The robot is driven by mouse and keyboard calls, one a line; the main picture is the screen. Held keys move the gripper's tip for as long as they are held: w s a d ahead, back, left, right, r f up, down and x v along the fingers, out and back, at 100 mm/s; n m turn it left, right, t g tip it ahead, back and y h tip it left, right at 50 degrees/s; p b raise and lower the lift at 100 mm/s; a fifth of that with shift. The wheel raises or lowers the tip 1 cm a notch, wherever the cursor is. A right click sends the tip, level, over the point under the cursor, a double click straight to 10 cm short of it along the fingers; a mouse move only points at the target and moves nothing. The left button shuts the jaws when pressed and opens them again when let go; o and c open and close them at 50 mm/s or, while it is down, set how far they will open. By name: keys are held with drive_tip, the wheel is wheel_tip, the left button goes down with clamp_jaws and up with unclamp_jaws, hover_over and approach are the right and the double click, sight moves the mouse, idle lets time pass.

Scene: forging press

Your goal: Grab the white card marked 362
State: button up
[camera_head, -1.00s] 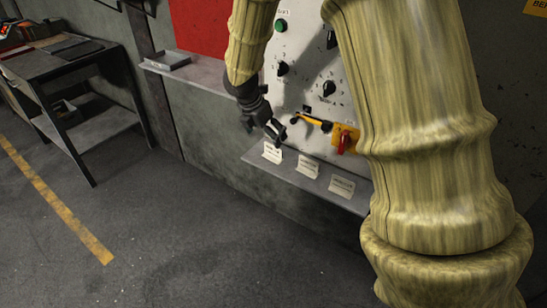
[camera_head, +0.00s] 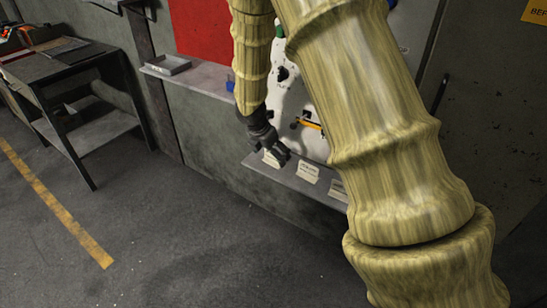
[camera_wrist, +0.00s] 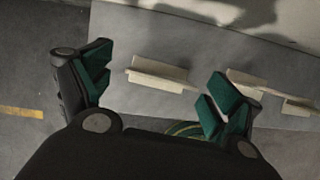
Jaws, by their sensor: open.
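Three small folded white cards stand in a row on a grey ledge (camera_head: 290,184); their markings are too small to read, so I cannot tell which is 362. The left card (camera_head: 270,160) is partly covered by my gripper (camera_head: 281,154). The middle card (camera_head: 308,171) is clear, and the right card (camera_head: 338,189) is partly hidden by my arm. In the wrist view my gripper (camera_wrist: 160,88) is open and empty, with green pads. The left card (camera_wrist: 160,74) lies between the fingers in that picture, apart from both. The middle card (camera_wrist: 246,86) is beside the right finger.
A white control panel (camera_head: 290,105) with a yellow-handled lever (camera_head: 308,124) rises behind the ledge, close to my gripper. A small grey tray (camera_head: 167,66) sits on another ledge. A dark table (camera_head: 65,55) stands at the left. The floor in front is clear.

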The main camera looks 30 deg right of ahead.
drive_tip(key=shift+x, duration=0.75)
drive_tip(key=c, duration=0.9)
drive_tip(key=shift+r, duration=0.1)
drive_tip(key=shift+c, duration=0.2)
